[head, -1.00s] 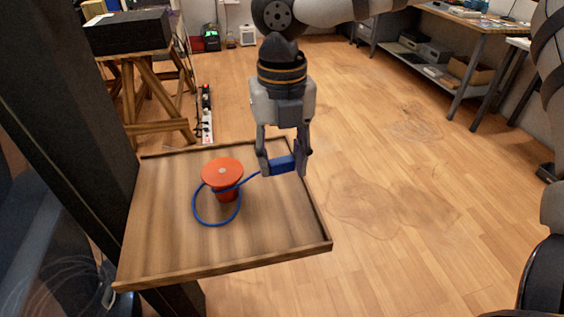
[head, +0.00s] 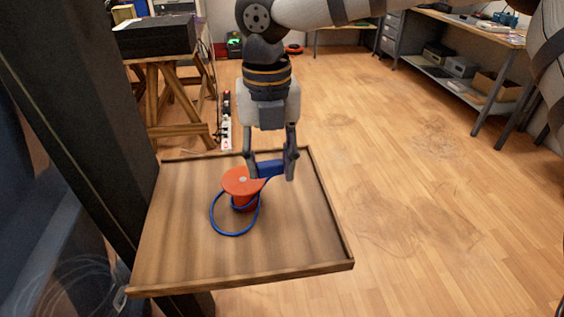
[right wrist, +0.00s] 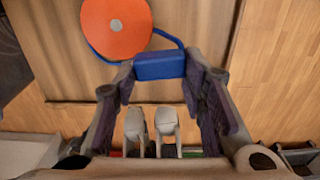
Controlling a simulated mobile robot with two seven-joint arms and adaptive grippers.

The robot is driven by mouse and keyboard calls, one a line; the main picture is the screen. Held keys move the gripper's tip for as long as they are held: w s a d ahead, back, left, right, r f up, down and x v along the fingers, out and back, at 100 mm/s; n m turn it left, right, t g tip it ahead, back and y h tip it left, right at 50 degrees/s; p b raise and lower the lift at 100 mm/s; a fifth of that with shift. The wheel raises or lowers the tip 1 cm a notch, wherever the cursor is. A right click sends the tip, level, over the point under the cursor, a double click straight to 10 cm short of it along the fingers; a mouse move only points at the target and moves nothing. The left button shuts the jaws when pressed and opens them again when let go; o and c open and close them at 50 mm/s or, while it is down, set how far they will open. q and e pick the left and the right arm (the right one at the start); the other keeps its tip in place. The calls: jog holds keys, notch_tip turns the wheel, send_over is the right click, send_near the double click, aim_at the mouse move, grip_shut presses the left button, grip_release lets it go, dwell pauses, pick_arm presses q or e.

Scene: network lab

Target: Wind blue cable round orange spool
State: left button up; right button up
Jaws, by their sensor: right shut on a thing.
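The orange spool (head: 240,181) stands upright on a wooden tray (head: 240,281). The blue cable (head: 222,232) lies in a loose loop around the front of the spool and runs up to a blue block (head: 268,169) at its end. My right gripper (head: 270,174) is shut on this block, just behind and to the right of the spool top. In the right wrist view the block (right wrist: 159,66) sits between the fingers, close to the spool's round top (right wrist: 116,30). The spool top hides part of the cable. My left gripper is not in view.
The tray has a raised rim and is otherwise bare. A black box (head: 154,36) sits on a wooden trestle (head: 175,95) behind it, with a power strip (head: 226,120) on the floor beside. A workbench (head: 470,30) stands at the back right. Open floor lies right of the tray.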

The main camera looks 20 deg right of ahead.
jog(key=shift+w+a+f+b, duration=0.15)
jog(key=shift+w+a+b, duration=0.3)
jog(key=shift+w+a, duration=1.5)
jog(key=shift+w, duration=0.1)
